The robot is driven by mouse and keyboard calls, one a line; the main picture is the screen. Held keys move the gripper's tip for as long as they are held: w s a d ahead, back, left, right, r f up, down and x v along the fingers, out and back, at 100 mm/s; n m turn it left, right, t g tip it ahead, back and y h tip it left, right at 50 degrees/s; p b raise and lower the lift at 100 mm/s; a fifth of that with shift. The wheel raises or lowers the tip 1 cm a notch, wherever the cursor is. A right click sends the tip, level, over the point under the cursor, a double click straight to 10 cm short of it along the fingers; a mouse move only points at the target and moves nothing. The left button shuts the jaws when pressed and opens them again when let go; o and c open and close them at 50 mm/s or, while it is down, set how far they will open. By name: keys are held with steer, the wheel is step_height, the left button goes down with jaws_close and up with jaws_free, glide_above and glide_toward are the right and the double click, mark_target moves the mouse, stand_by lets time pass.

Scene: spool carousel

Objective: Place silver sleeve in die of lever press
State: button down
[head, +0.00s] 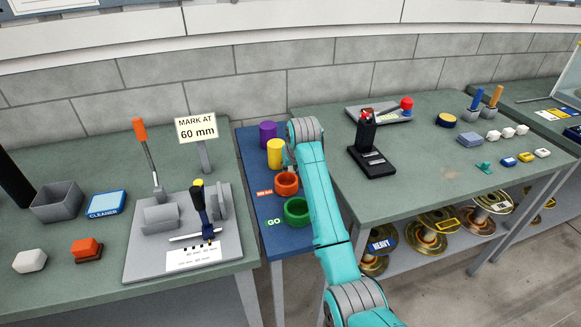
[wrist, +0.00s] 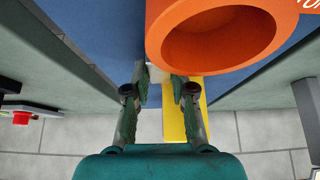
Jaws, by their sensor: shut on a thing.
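My gripper (wrist: 158,88) is low over the blue bench strip, beside the orange cup. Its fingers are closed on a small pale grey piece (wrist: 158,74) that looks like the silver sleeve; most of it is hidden. In the head view my teal arm hides most of the gripper. A black upright stand (head: 367,135) on a flat black base, with red at its top, is on the right bench. A grey lever with a red ball knob (head: 406,104) shows just behind it; this appears to be the lever press. Its die cannot be made out.
The orange cup (head: 286,183), also close in the wrist view (wrist: 215,40), stands between a yellow cylinder (head: 275,154) and a green cup (head: 297,211). A purple cylinder (head: 268,134) is behind. A fixture with an orange-handled lever (head: 140,131) is at left.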

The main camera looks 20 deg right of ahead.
steer(key=shift+f, duration=0.1)
steer(key=c, duration=1)
jaws_free()
